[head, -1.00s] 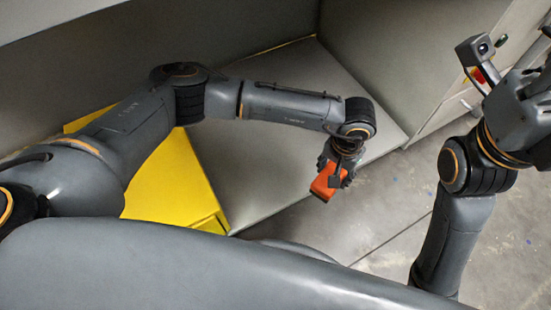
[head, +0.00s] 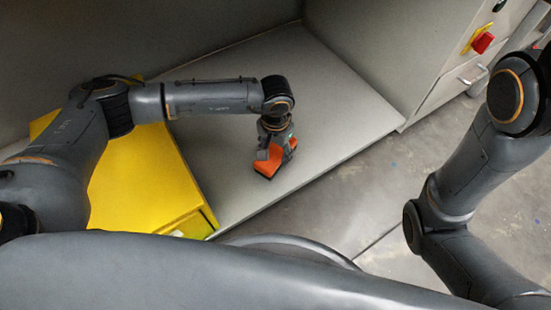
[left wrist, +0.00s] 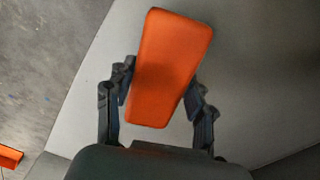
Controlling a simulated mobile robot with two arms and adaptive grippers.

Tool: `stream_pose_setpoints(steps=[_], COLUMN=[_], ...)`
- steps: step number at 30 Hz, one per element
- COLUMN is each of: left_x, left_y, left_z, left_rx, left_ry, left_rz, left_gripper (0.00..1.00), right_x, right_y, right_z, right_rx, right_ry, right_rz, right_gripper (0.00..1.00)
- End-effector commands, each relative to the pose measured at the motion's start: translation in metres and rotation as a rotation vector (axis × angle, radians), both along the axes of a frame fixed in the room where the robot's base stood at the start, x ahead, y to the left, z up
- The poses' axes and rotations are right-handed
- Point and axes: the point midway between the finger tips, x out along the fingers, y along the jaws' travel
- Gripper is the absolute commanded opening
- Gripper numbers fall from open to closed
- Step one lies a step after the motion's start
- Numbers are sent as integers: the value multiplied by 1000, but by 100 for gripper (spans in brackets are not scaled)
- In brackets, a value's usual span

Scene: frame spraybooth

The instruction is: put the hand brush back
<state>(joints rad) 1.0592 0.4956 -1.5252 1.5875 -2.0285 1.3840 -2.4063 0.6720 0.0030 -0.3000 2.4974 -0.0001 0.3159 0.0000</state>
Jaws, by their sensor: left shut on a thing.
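The hand brush shows as an orange block-like piece (head: 266,166) in the head view, over the grey platform near its front edge. My left gripper (head: 274,148) is shut on it from above. In the left wrist view the orange piece (left wrist: 167,65) sits between the two dark fingers of the left gripper (left wrist: 160,95), slightly tilted. Bristles cannot be made out. I cannot tell whether the brush touches the platform. My right arm is at the right of the head view, but its gripper is out of the picture.
The grey platform (head: 320,95) is bare around the brush. A yellow box (head: 145,185) stands at its left. A grey cabinet with a red knob (head: 482,43) stands at the right. Concrete floor (head: 350,200) lies in front. An unclear orange thing (left wrist: 10,157) shows at the left wrist view's edge.

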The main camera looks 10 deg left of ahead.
Motion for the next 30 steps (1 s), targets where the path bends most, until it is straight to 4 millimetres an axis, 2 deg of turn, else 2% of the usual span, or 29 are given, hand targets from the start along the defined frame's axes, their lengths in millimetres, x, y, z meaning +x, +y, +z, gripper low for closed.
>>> stream_pose_setpoints(steps=[1, 6, 18, 19, 22, 30], left_x=[0, 0, 0, 0, 0, 0], left_y=[0, 0, -1, 0, -1, -1], left_z=[-12, -31, -33, -33, -32, -32], left_rx=[0, 0, 1, 1, 1, 1], left_ry=[1, 0, 1, 1, 1, 1], left_rz=[1, 1, 1, 1, 1, 1], left_gripper=[28, 28, 28, 56, 76, 76], right_x=[-3, -6, -6, -6, -6, -6], right_y=[0, 0, 0, 0, 0, 0], right_z=[-9, -24, -27, -26, -25, -25], right_rx=[0, 0, -1, -1, -1, -1], right_ry=[-7, -17, -17, -17, -17, -17], right_rz=[0, 0, -1, -1, -1, -1], right_gripper=[40, 40, 40, 40, 40, 40])
